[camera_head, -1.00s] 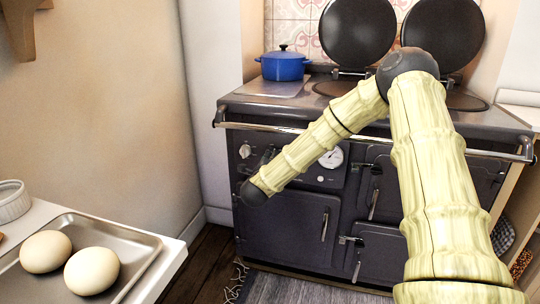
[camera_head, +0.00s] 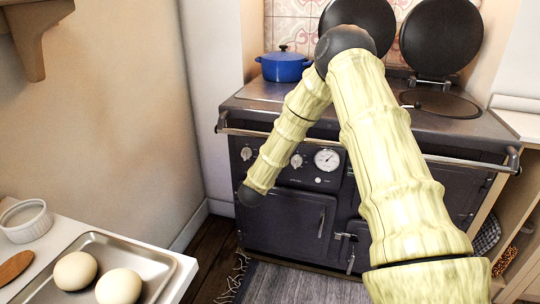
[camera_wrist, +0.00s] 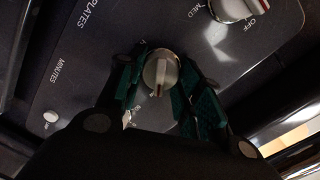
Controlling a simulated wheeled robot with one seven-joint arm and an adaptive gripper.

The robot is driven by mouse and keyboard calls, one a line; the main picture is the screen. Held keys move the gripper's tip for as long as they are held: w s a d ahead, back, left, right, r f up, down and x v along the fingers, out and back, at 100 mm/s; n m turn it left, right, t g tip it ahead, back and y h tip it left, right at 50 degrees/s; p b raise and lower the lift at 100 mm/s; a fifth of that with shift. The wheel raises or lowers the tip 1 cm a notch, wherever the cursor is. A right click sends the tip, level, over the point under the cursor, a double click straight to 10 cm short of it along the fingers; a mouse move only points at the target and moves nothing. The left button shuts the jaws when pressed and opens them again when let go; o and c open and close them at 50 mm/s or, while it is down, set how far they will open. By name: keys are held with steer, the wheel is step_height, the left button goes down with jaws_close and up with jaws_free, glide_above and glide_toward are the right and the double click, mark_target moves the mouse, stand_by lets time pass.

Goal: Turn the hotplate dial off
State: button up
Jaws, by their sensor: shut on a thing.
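The stove's control panel carries a left dial (camera_head: 246,153) and a second dial (camera_head: 296,160), with a round white gauge (camera_head: 327,160) to their right. In the wrist view, my gripper (camera_wrist: 161,84) has its green pads on both sides of a silver dial (camera_wrist: 160,70) and is shut on it. The grip of this dial points toward the bottom of the wrist view. Another dial (camera_wrist: 232,8), marked MED and OFF, shows at the upper right there. Lettering ending in PLATES is at the upper left. In the head view my gripper is hidden by my arm.
A chrome rail (camera_head: 262,131) runs along the stove front above the panel. A blue pot (camera_head: 283,67) stands on the stove top. Two raised lids (camera_head: 441,42) stand behind.

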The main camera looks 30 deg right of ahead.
steer(key=n+p, duration=0.2)
steer(key=n, duration=0.1)
steer(key=n+p, duration=0.2)
steer(key=shift+w+a+r+n, duration=0.1)
steer(key=shift+a+r+n, duration=0.1)
steer(key=shift+n, duration=0.2)
steer(key=shift+f+n+g+h+p, duration=0.2)
steer(key=shift+n+g+h+p, duration=0.25)
steer(key=shift+n+p, duration=1.05)
steer(key=shift+n+b, duration=0.3)
steer(key=shift+n, duration=0.1)
steer(key=o, duration=1)
steer(key=v, duration=1.2)
